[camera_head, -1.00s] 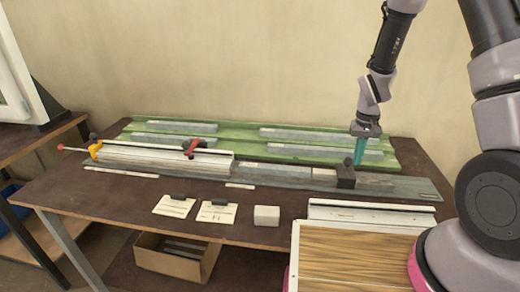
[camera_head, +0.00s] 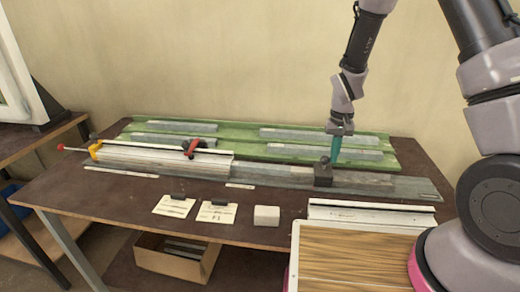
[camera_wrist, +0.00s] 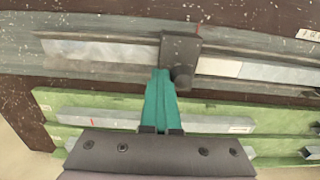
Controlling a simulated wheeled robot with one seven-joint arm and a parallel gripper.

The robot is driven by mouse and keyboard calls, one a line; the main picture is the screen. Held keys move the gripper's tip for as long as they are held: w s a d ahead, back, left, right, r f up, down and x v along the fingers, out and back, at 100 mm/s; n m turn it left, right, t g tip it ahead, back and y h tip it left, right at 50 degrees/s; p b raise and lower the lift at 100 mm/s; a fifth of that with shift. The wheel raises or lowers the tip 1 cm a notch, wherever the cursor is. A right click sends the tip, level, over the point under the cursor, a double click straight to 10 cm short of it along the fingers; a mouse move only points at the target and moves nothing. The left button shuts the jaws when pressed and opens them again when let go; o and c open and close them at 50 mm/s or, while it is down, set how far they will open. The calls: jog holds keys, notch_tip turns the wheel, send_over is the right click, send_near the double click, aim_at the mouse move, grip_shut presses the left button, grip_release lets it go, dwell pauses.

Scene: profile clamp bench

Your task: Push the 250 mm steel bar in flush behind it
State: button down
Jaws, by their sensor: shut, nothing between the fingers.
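My gripper (camera_head: 335,158) is shut and empty, its teal fingers pointing down at the right rear of a dark block with a knob (camera_head: 323,175). In the wrist view the fingertips (camera_wrist: 160,76) are at the edge of the block (camera_wrist: 181,48); I cannot tell if they touch. The block sits in the long grey rail (camera_head: 415,188). A pale short piece (camera_head: 300,172) adjoins its left side, then a grey bar (camera_head: 265,170) running to the white profile (camera_head: 170,160). A grey strip (camera_head: 364,180) extends from its right. No marking shows which piece is the 250 mm bar.
A green rack (camera_head: 240,138) with several grey bars lies behind the rail. A red-handled clamp (camera_head: 191,148) and yellow clamp (camera_head: 95,150) stand along the profile.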

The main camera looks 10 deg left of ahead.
send_over(274, 167)
jog(key=shift+a, duration=0.2)
dwell(1.8)
jog(key=shift+a, duration=0.55)
dwell(0.5)
jog(key=shift+d, duration=0.75)
notch_tip(274, 167, up, 7)
dwell(0.5)
